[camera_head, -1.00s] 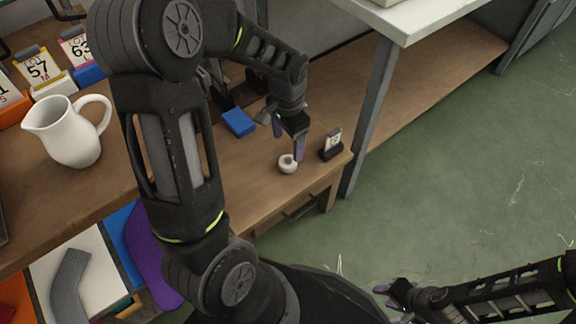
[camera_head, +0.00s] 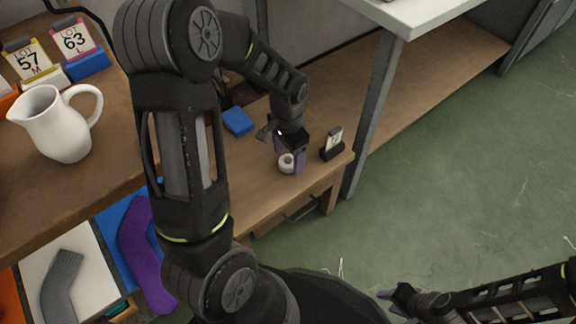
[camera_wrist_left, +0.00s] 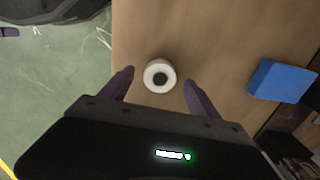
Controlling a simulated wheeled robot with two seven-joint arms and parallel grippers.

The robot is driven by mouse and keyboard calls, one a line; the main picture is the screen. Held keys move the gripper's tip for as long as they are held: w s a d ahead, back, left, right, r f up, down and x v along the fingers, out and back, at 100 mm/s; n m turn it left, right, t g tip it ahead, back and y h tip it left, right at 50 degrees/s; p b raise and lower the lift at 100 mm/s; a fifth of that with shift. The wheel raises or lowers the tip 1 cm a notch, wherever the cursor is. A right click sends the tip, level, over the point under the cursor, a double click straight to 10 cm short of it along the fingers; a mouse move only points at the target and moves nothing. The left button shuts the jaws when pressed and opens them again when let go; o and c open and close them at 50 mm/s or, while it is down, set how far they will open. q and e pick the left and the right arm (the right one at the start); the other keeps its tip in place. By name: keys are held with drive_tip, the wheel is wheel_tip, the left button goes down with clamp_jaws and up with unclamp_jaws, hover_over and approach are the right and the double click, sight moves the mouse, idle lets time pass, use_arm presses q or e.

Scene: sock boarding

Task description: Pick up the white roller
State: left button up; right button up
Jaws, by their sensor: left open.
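The white roller (camera_head: 286,163) is a short white ring with a dark centre on the wooden table near its front right corner. It also shows in the left wrist view (camera_wrist_left: 159,76), ahead of and between the two purple fingertips. My left gripper (camera_head: 290,163) is open, with its fingers pointing down around the roller's sides; contact is not visible. In the left wrist view the left gripper (camera_wrist_left: 160,80) shows a gap on both sides of the roller. My right gripper (camera_head: 390,292) is at the lower right over the floor; its jaws are too small to read.
A blue block (camera_head: 238,121) lies left of the roller, and a small black card holder (camera_head: 332,146) stands to its right. A white pitcher (camera_head: 58,125) and lot cards (camera_head: 75,42) are at the left. A white-topped table (camera_head: 425,14) rises behind. The green floor (camera_head: 450,170) is clear.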

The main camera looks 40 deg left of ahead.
sight(288, 161)
use_arm(q)
drive_tip(key=shift+f, duration=0.7)
use_arm(e)
drive_tip(key=shift+f, duration=0.3)
use_arm(q)
drive_tip(key=shift+c, duration=0.2)
drive_tip(key=c, duration=1.5)
drive_tip(key=shift+o, duration=0.2)
drive_tip(key=shift+r, duration=0.2)
use_arm(e)
drive_tip(key=shift+r, duration=0.1)
